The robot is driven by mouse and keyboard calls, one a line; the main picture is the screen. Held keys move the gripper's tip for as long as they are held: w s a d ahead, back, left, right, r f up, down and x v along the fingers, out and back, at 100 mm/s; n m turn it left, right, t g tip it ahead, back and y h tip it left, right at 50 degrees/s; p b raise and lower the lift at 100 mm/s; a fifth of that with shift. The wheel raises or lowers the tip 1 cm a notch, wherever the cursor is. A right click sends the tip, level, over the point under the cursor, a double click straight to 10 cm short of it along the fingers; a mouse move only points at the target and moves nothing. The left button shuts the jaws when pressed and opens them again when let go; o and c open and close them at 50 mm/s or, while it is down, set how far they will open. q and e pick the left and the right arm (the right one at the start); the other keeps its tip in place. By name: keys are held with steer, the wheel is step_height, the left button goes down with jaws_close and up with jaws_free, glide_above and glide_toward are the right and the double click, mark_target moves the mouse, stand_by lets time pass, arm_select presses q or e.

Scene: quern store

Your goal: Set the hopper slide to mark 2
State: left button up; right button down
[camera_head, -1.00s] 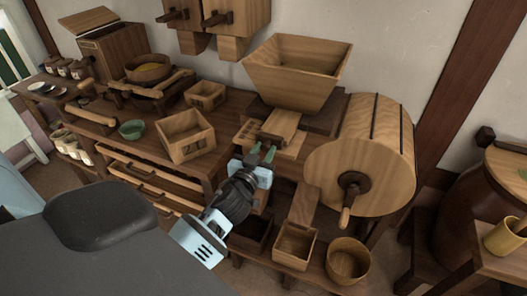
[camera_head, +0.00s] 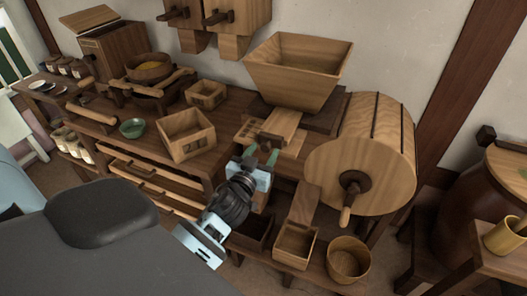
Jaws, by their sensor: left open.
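The square wooden hopper (camera_head: 297,75) stands at the back of the bench, beside the large wooden drum (camera_head: 352,160) with its crank. The pale hopper slide (camera_head: 281,124) sticks out below the hopper toward the front left. Dark marks show on the board beside it, too small to read. My left gripper (camera_head: 262,155) is open, its greenish fingers just in front of the slide's near end and close to a dark crosspiece there. I cannot tell whether the fingers touch it. My right gripper is not in view.
Open drawers (camera_head: 152,180) jut out below. A small wooden bin (camera_head: 295,245) and a round tub (camera_head: 348,260) stand under the drum.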

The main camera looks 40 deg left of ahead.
arm_select(q)
steer(key=v, duration=0.7)
steer(key=shift+b, duration=0.3)
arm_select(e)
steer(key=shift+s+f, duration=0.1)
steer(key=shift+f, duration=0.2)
arm_select(q)
steer(key=shift+w, duration=0.1)
steer(key=s+d+f+m+g+h+p, duration=0.1)
steer(key=s+d+f+g+h+p, duration=0.1)
steer(key=s+f, duration=0.4)
steer(key=s+d+f+m+g+h+p, duration=0.2)
steer(key=s+d+f, duration=0.4)
steer(key=s, duration=0.8)
steer(key=s+d+f+m+g+h+p, duration=0.1)
steer(key=s+d+f+g, duration=0.3)
steer(key=s, duration=0.6)
step_height(320, 180, down, 2)
steer(key=shift+s+d+m+g+h+p, duration=0.15)
steer(key=shift+d+m+g+h+p, duration=0.2)
steer(key=shift+h+p, duration=0.45)
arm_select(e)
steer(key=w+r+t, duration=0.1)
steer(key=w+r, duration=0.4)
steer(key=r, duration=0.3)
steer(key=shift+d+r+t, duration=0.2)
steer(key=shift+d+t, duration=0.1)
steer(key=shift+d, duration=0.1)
